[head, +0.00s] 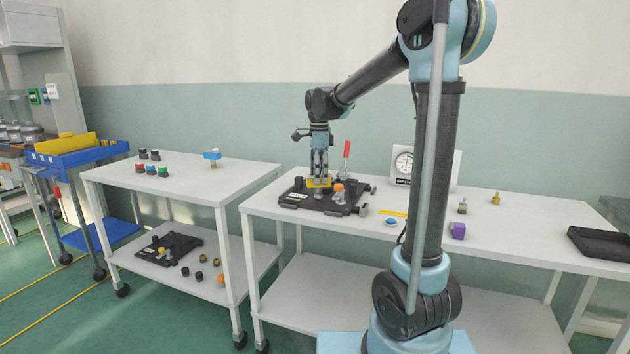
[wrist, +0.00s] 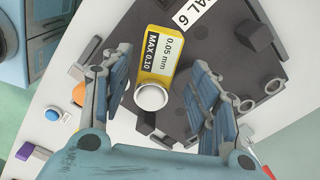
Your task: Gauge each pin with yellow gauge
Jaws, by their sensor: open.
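The yellow gauge (head: 318,184) is over the black fixture plate (head: 300,204) on the right table. In the wrist view the gauge (wrist: 158,62) shows the text "0.05 mm" and "MAX 0.10", with a pale round cap (wrist: 151,97) at its near end. My gripper (head: 319,176) points straight down right above the gauge. In the wrist view the fingers of my gripper (wrist: 157,72) stand apart on either side of the gauge, with gaps to it. A grey cylinder (head: 319,194) shows below the gauge; I cannot tell whether they touch.
An orange knob (head: 339,187) and a red-handled clamp (head: 346,150) are close to my gripper. A dial (head: 404,165), purple block (head: 458,231), blue button (head: 392,222) and black tray (head: 600,242) are to the right. The left table (head: 190,190) holds small coloured parts.

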